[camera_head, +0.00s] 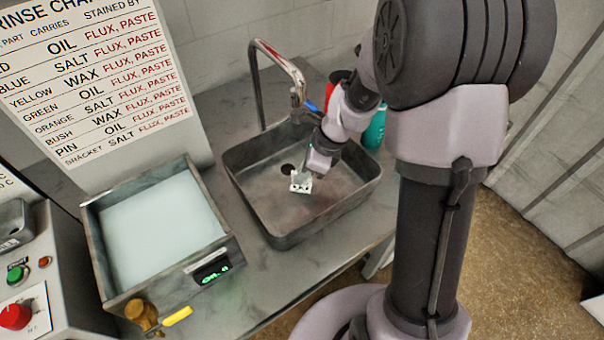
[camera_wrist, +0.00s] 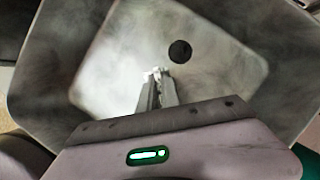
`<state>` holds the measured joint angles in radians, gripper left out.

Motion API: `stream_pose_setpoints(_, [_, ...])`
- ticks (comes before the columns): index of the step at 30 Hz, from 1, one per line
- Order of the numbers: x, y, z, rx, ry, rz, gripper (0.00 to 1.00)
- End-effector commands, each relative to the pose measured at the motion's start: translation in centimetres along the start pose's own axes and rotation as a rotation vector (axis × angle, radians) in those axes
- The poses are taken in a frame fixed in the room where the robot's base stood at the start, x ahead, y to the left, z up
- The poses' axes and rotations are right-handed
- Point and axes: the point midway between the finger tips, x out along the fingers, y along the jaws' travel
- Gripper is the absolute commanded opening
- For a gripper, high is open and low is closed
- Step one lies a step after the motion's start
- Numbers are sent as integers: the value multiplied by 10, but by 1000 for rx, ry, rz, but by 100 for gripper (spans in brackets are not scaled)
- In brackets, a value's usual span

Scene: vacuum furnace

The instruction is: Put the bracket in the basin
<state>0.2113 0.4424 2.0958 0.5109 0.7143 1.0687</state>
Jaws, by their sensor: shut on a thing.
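The basin (camera_head: 251,203) is a grey metal sink under the tap, and its floor and dark drain hole (camera_wrist: 180,51) show in the wrist view. My gripper (camera_head: 308,174) reaches down into the basin's outline from the upper right. It is shut on the bracket (camera_head: 300,184), a small white piece with dark holes. In the wrist view the bracket (camera_wrist: 156,73) shows as a small pale piece at the tips of my gripper (camera_wrist: 157,82), mostly hidden by the fingers. I cannot tell whether the bracket touches the basin floor.
A tap (camera_head: 284,62) arches over the back of the basin. A teal bottle (camera_head: 375,130) and a red container (camera_head: 338,80) stand behind it at right. A tank of pale liquid (camera_head: 237,243) with a green display stands at left. A rinse chart (camera_head: 95,75) stands behind the tank.

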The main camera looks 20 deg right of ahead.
Motion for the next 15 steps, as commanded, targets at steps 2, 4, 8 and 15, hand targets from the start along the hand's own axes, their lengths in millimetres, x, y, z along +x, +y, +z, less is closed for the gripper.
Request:
stream_pose_setpoints(2, [2,0,-1,0,0,0,0])
stream_pose_setpoints(4, [3,0,-1,0,0,0,13])
stream_pose_setpoints(8, [2,0,-1,0,0,0,29])
stream_pose_setpoints(15, [1,0,-1,0,0,0,29])
